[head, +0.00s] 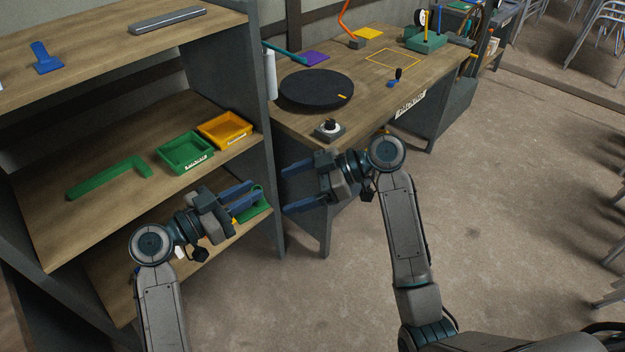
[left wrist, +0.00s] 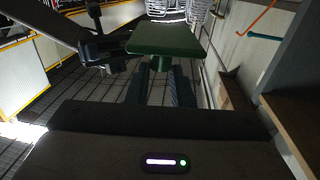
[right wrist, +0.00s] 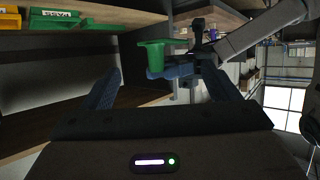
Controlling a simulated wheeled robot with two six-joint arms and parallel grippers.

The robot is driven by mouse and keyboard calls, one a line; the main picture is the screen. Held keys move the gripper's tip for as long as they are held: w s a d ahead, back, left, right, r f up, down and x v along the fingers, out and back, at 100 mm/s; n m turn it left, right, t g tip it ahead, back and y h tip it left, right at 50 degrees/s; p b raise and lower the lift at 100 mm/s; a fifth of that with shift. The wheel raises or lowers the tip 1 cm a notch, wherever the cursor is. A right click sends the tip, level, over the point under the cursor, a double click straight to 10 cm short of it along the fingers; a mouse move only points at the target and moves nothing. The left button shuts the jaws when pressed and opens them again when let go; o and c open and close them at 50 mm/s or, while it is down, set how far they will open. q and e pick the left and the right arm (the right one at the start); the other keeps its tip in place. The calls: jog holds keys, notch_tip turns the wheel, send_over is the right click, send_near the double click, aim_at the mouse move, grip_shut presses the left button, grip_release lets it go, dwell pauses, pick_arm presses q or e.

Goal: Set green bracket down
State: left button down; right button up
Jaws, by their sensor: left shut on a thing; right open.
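The green bracket (head: 259,207) is at the fingertips of my left gripper (head: 250,195), whose jaws are shut on it. In the left wrist view the bracket (left wrist: 168,38) shows a flat green plate with a short stem between the fingers. In the right wrist view the bracket (right wrist: 154,54) shows its flat top and the left fingers beside it. It is held in front of the shelf unit, near its right upright. My right gripper (head: 287,188) is open and empty, facing the left one, with a gap between them. Its fingers also show in the right wrist view (right wrist: 160,88).
The middle shelf (head: 95,215) bears a green L-shaped piece (head: 108,177), a green tray (head: 186,152) and a yellow tray (head: 225,130). A blue bracket (head: 46,58) lies on the top shelf. The workbench (head: 375,85) carries a black disc (head: 316,88).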

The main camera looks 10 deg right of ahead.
aim_at(263, 199)
jog(key=x, duration=0.7)
jog(key=shift+a, duration=0.2)
jog(key=c, duration=1)
pick_arm(q)
jog(key=c, duration=1.7)
grip_release()
jog(key=o, duration=0.5)
pick_arm(e)
jog(key=c, duration=0.6)
jog(key=shift+o, duration=0.2)
